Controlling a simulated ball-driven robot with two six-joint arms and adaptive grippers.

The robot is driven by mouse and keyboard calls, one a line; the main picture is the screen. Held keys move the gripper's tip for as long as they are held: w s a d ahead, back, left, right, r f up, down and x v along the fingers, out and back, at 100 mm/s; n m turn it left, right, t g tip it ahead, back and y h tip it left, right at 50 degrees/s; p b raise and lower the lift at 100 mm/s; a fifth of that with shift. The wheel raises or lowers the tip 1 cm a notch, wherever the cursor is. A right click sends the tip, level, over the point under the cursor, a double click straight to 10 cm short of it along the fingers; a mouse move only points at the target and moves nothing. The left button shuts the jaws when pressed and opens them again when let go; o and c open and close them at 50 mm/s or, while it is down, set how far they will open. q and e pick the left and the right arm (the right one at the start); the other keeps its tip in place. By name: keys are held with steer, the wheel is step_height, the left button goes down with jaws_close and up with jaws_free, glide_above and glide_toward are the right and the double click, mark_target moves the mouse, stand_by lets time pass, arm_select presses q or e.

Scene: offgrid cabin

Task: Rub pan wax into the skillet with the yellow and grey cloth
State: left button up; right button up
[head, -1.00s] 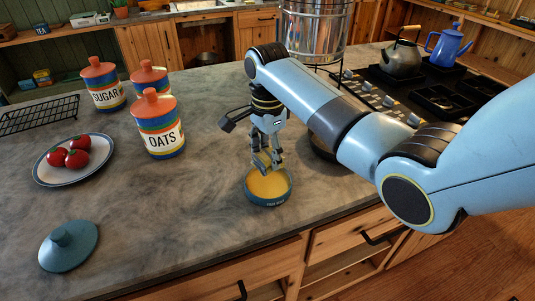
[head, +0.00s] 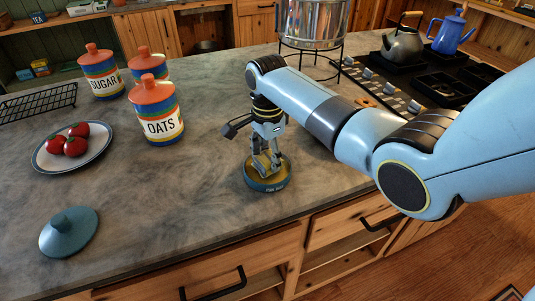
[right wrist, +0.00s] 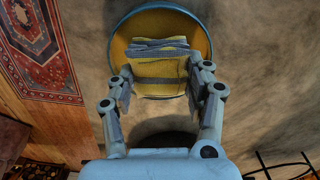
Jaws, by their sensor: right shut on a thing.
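The yellow and grey cloth (right wrist: 158,62) is folded between the fingers of my right gripper (head: 264,164), which is shut on it. In the right wrist view it lies over the round blue tin (right wrist: 207,42). The tin (head: 268,187) stands open on the counter, with yellow wax showing inside its rim. The gripper's fingertips reach down into the tin in the head view; whether the cloth presses on the wax is hard to tell. I cannot make out the skillet in the head view; my right arm covers that part of the counter. My left gripper is not in view.
A blue lid (head: 69,232) lies at the counter's front left. A plate (head: 48,166) of red tomatoes, an oats canister (head: 158,110) and a sugar canister (head: 103,75) stand to the left. A stove (head: 440,80) with kettles is at back right.

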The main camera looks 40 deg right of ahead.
mark_target(268, 157)
steer(key=shift+f, duration=0.5)
stand_by(0.8)
steer(key=shift+f, duration=0.1)
stand_by(1.4)
steer(key=shift+s, duration=0.1)
steer(key=shift+r+p, duration=0.45)
steer(key=shift+r, duration=3.1)
